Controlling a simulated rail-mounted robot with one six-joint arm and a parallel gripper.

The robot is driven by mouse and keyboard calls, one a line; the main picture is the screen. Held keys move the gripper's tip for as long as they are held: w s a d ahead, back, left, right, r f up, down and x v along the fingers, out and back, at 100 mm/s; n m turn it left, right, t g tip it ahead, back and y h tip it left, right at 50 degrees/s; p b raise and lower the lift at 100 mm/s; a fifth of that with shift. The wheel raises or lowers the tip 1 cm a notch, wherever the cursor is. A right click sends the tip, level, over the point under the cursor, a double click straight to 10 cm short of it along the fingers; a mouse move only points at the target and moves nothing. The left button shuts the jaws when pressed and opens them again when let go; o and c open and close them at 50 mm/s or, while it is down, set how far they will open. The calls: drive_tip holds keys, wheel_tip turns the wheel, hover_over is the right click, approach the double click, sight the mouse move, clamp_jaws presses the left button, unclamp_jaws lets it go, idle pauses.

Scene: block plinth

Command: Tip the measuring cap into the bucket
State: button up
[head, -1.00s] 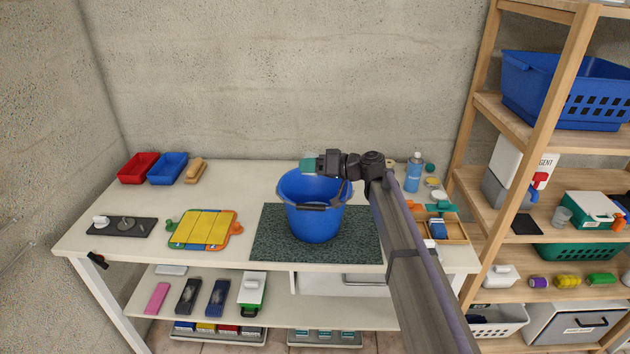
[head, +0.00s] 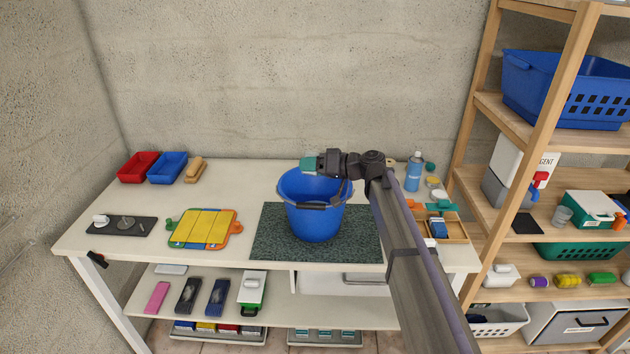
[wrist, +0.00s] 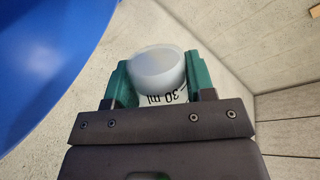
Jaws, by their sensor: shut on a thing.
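The blue bucket (head: 312,222) stands on a dark speckled mat (head: 272,242) on the white table. Its handle hangs at the front. My gripper (head: 308,164) is over the bucket's back rim. In the wrist view, my gripper (wrist: 160,85) has its green fingers shut on the measuring cap (wrist: 158,72), a translucent cup with "30 ml" printed on it. The print reads upside down there. The cap is hard to make out in the head view. Its contents cannot be told. The bucket's blue side (wrist: 40,50) fills the left of the wrist view.
A blue bottle (head: 414,172) and small items stand right of my arm. A wooden tray (head: 452,230) is at the table's right. Yellow panels (head: 203,229), a dark tray (head: 122,227) and red and blue bins (head: 139,168) lie left. A wooden shelf (head: 540,130) stands at right.

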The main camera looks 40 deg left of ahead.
drive_tip(key=shift+w+f+m, duration=0.1)
drive_tip(key=shift+f+m, duration=0.1)
drive_tip(key=shift+m, duration=0.1)
idle(0.8)
drive_tip(key=shift+f+m+b, duration=0.7)
drive_tip(key=shift+f+b, duration=0.45)
drive_tip(key=shift+b, duration=0.25)
idle(1.1)
drive_tip(key=shift+r+m+g+p, duration=0.35)
drive_tip(key=shift+m+g, duration=0.15)
drive_tip(key=shift+m, duration=0.2)
idle(1.8)
drive_tip(key=shift+f+m+b, duration=0.35)
drive_tip(key=shift+m+b, duration=0.1)
drive_tip(key=shift+m, duration=0.05)
idle(1.4)
